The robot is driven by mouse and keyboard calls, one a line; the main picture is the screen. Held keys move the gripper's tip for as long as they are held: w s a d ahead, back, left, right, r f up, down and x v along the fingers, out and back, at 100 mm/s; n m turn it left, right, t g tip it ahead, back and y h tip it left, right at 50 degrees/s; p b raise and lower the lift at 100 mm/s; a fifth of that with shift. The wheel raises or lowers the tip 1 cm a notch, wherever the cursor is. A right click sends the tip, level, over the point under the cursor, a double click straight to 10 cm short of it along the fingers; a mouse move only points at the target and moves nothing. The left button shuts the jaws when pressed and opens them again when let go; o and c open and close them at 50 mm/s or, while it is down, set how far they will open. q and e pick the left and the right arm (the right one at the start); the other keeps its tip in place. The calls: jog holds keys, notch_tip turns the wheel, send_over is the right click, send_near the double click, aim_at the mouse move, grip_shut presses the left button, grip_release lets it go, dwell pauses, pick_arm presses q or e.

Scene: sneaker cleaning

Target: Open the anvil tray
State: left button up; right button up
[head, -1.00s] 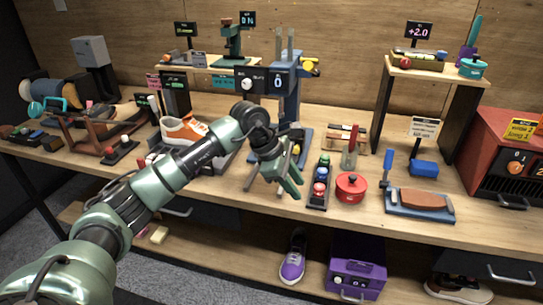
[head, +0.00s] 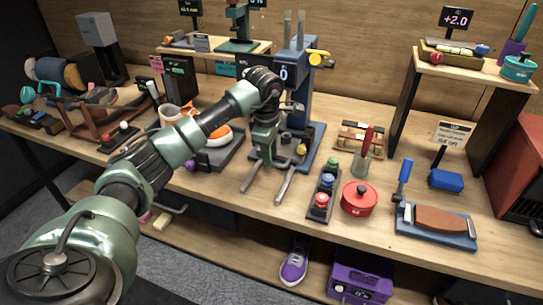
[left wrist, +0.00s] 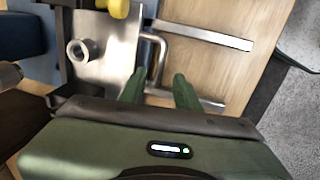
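The blue press (head: 298,92) stands on the bench with a blue base. Two silver rails (head: 285,184) stick out from its front edge. In the left wrist view, the anvil tray (left wrist: 112,48) is a shiny metal plate with a small ring-shaped cup (left wrist: 82,50) on it. Its bent metal handle (left wrist: 161,45) is at the plate's edge, between the rails (left wrist: 210,36). My left gripper (head: 264,163) points down in front of the press. In the left wrist view its green fingers (left wrist: 158,88) are apart, close to the handle; I cannot tell whether they touch it. My right gripper is out of view.
A rack of colored bottles (head: 323,193) and a red pot (head: 359,199) stand right of the rails. A yellow knob (left wrist: 118,8) is near the tray. The bench's front edge lies just past the rails.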

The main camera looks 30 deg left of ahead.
pick_arm(q)
jog(key=shift+w+f, duration=0.15)
jog(key=shift+f, duration=0.5)
jog(key=shift+w+f, duration=0.1)
jog(key=shift+f, duration=0.45)
grip_shut()
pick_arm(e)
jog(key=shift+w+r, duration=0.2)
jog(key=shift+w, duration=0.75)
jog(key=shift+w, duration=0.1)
